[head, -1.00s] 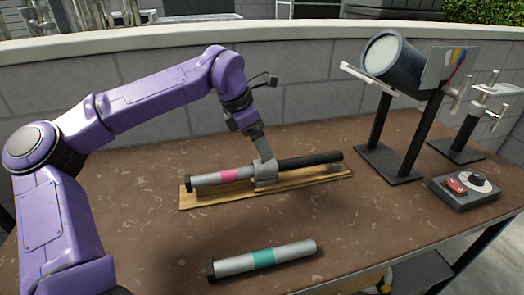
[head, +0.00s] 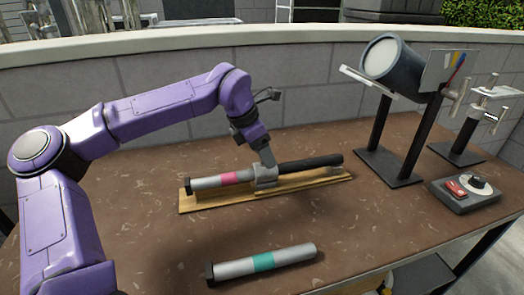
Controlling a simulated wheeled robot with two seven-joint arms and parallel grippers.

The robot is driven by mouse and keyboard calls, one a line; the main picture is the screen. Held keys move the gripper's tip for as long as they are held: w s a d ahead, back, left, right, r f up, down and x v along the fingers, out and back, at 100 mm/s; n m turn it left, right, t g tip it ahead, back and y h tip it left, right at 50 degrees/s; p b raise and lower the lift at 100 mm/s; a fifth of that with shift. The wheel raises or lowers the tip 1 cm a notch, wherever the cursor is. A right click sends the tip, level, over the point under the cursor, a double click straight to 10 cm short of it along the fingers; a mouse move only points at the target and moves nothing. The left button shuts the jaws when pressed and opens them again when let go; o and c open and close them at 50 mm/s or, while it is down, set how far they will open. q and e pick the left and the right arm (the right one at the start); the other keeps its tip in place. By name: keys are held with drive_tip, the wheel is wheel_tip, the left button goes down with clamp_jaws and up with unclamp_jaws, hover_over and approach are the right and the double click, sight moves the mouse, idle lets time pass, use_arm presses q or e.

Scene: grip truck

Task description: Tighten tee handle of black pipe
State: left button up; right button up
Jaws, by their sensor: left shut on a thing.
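A black pipe (head: 310,161) lies on a long wooden board in the middle of the table. A grey clamp (head: 265,178) joins it to a grey tube with a pink band (head: 228,178). My left gripper (head: 267,163) comes down on the clamp from above and is shut at its top, where the tee handle is. The fingers hide the handle itself, so its exact angle cannot be told. My right gripper is out of view.
The wooden board (head: 325,183) lies under the pipe. A grey tube with a teal band (head: 263,261) lies near the front. A lamp-like cylinder (head: 392,58) on stands and a control box with a red switch (head: 463,193) stand at the right. The table between is clear.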

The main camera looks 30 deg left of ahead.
use_arm(q)
drive_tip(key=o, duration=1.1)
drive_tip(key=shift+c, duration=0.2)
drive_tip(key=shift+r, duration=0.1)
drive_tip(key=v, duration=1)
drive_tip(key=shift+r+p, duration=0.15)
drive_tip(key=shift+p, duration=0.3)
drive_tip(key=shift+a, duration=0.1)
